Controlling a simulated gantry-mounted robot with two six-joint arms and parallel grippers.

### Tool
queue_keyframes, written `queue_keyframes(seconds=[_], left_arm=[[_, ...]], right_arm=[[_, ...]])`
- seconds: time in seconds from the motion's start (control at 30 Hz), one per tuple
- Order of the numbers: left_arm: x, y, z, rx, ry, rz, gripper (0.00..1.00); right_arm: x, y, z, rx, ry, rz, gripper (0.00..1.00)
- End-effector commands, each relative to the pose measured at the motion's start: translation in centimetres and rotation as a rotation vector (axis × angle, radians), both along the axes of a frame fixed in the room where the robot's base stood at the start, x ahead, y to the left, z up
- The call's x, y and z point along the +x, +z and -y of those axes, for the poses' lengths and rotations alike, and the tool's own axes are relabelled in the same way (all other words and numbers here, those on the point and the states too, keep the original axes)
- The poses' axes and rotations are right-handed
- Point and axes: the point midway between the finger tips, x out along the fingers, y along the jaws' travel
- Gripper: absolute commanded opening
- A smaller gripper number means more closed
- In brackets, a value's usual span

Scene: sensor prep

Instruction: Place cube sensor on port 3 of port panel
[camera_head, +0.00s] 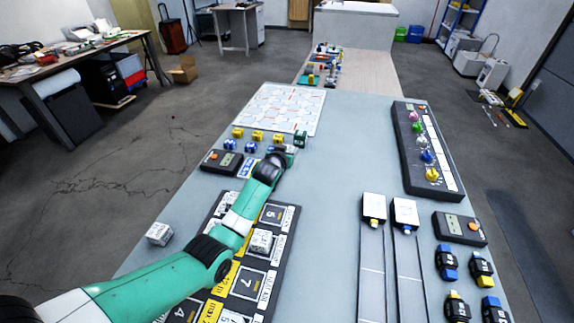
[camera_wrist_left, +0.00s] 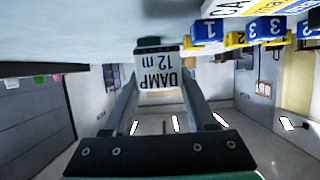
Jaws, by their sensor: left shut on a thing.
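My left gripper (camera_head: 289,150) is at the far part of the table, just right of the small blue and yellow blocks. My right gripper is out of view.
Yellow blocks (camera_head: 257,136) and blue blocks (camera_head: 229,145) stand close left of the gripper. A white sheet (camera_head: 280,106) lies behind. Right are two long rails (camera_head: 373,255), a black board with coloured knobs (camera_head: 410,150) and blue-yellow connectors (camera_head: 446,262). The table's middle is clear.

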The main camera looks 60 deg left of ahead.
Motion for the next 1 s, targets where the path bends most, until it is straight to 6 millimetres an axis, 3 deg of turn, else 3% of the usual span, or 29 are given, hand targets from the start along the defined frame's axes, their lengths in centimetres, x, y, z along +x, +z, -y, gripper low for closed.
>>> queue_keyframes(seconds=[0.17,0.33,0.7,0.73,0.9,1.0], left_arm=[[0.3,-0.7,-0.4,0.0,0.0,0.0,0.01],[0.3,-3.7,-0.3,-0.001,0.0,-0.001,0.01],[0.3,-3.9,-0.3,0.0,-0.001,0.0,0.01],[0.3,-3.9,-0.3,0.0,0.0,0.0,0.59],[0.2,-3.8,-0.3,0.0,0.0,0.0,0.87],[0.2,-3.8,-0.3,0.0,0.0,0.0,0.87]], right_arm=[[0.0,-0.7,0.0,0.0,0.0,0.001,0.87],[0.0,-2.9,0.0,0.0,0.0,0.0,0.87],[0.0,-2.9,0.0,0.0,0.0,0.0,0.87],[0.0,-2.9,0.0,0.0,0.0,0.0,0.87],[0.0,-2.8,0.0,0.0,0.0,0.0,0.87],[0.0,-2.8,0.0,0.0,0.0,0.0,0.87]])
